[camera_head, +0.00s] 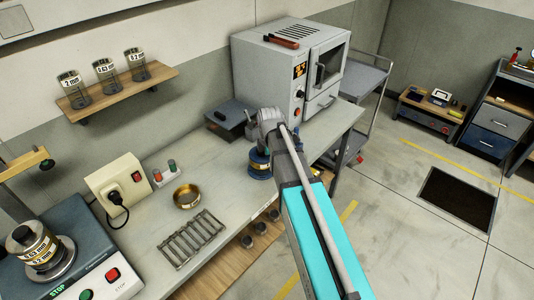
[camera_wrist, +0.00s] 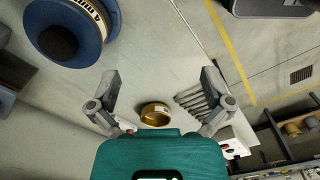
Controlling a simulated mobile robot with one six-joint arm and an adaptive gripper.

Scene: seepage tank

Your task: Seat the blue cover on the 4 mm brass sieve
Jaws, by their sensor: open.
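A blue round piece (camera_head: 259,166) with a brass-coloured band stands on the bench below my gripper. In the wrist view a blue disc (camera_wrist: 103,50) with a dark round knob lies at the upper left, outside my fingers. My gripper (camera_wrist: 160,80) is open and empty, above the bench.
A grey oven (camera_head: 270,75) and a dark flat box (camera_head: 228,118) stand behind my gripper. A metal rack (camera_head: 192,237) lies near the bench's front edge. A shaker (camera_head: 70,255) bearing labelled sieves stands at left. A wall shelf (camera_head: 118,95) holds labelled jars.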

